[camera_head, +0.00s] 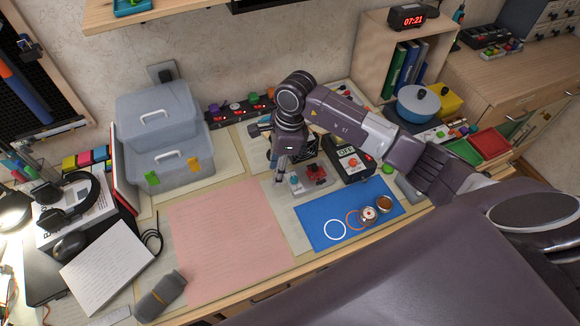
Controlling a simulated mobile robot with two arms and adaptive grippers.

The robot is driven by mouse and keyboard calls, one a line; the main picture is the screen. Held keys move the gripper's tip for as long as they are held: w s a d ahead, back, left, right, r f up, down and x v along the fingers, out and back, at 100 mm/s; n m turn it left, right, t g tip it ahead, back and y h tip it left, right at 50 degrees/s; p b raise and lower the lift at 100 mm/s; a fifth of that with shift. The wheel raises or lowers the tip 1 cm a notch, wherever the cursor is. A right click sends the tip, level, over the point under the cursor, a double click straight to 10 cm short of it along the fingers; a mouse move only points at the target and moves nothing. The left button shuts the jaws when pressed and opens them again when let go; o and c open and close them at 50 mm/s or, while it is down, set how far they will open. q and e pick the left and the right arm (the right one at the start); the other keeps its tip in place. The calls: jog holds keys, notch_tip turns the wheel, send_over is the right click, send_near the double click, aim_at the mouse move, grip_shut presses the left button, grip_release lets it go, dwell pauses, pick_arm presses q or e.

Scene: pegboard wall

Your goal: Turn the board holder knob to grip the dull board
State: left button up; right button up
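A small board holder (318,187) lies on the table in the middle of the view, with a red piece (316,172) on it. I cannot tell clearly whether the red piece is the dull board. My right gripper (281,177) points down at the left end of the holder. Its fingertips are close to or touching that end. The knob is not clearly visible; the gripper may hide it. The fingers are small and seen from above, so their opening cannot be told. My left gripper is not in view.
A pink sheet (225,240) covers clear table at left. Grey boxes (158,125) and a blue pot (418,103) stand farther back.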

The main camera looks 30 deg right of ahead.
jog(key=h, duration=0.2)
send_over(294, 178)
jog(key=shift+a+r, duration=0.25)
jog(key=shift+r, duration=0.05)
jog(key=shift+d+f, duration=0.15)
jog(key=shift+d, duration=0.15)
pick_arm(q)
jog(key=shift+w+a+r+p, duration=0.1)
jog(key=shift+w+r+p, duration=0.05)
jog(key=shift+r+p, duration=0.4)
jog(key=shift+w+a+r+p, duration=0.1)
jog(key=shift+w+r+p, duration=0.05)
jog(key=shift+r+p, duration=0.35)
pick_arm(e)
notch_tip(294, 178, down, 7)
jog(key=shift+s+f, duration=0.1)
jog(key=shift+f, duration=0.05)
grip_shut()
